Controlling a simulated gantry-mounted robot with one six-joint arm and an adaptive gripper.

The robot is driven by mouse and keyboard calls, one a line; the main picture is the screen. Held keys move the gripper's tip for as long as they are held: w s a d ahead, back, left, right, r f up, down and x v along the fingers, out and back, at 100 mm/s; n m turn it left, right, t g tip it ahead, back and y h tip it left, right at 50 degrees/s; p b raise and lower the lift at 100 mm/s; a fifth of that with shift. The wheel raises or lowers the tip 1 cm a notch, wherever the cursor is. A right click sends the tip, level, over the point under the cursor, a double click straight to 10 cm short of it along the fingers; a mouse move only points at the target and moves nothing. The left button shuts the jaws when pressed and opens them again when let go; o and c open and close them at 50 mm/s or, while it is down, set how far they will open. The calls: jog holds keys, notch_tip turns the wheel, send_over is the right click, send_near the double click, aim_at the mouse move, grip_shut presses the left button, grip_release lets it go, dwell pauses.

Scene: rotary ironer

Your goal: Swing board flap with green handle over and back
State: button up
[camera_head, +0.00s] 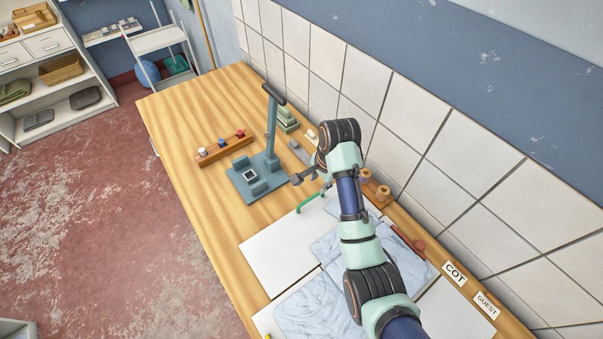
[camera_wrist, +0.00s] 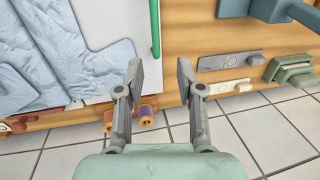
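The green handle (camera_head: 311,199) is a thin bar at the far edge of the white folding board (camera_head: 272,250). In the wrist view the handle (camera_wrist: 155,30) stands along the edge of a white panel (camera_wrist: 95,22), above and just left of my gripper's opening. Light blue cloth (camera_head: 335,245) lies over parts of the board. My gripper (camera_wrist: 159,75) is open, with nothing between its fingers. It hangs over the table between the handle and the tiled wall, apart from the handle. In the head view my arm hides part of the board and cloth.
A grey-blue stand with an upright post (camera_head: 270,130) is beyond the board. A wooden rack with knobs (camera_head: 224,147) stands left of it. Wooden spools (camera_head: 382,192) and a red handle (camera_head: 418,246) are near the wall.

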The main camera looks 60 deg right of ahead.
aim_at(315, 196)
jog(key=f, duration=0.7)
jog(key=shift+w+f, duration=0.4)
grip_shut()
